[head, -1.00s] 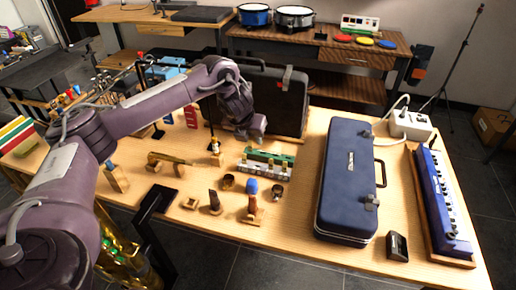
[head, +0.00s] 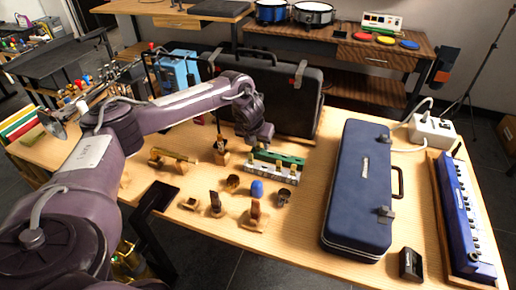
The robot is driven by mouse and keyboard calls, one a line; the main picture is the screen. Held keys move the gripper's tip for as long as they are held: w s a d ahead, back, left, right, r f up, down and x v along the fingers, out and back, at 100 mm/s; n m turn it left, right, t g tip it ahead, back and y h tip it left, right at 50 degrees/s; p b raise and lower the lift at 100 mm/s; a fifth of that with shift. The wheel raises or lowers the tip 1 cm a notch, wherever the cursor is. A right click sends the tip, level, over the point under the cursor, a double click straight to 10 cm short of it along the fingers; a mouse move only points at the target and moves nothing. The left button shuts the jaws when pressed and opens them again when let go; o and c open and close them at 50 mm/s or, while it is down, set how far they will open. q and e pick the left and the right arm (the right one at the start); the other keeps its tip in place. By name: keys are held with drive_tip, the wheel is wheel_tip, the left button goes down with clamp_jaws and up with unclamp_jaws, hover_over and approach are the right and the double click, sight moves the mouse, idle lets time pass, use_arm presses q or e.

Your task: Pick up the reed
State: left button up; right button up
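Several small pieces stand on the wooden table. Among them are a dark upright piece on a small wooden stand (head: 215,204) and a reddish-brown upright piece on a wooden stand (head: 254,213). Either could hold the reed; at this size I cannot tell which. A blue cap (head: 257,188) and two dark rings, one on the left (head: 232,183) and one on the right (head: 284,196), stand close by. My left gripper (head: 262,137) hangs above the table behind these pieces, near the green and white harmonicas (head: 275,166). Its fingers are too small to read. My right gripper is out of view.
A long blue case (head: 358,190) lies right of the small pieces, with a blue keyboard instrument (head: 463,215) beyond it. A black open case (head: 285,100) stands behind my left gripper. A brass instrument piece (head: 172,157) lies on the left. Bare tabletop shows in front.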

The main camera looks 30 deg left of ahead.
use_arm(q)
clamp_jaws()
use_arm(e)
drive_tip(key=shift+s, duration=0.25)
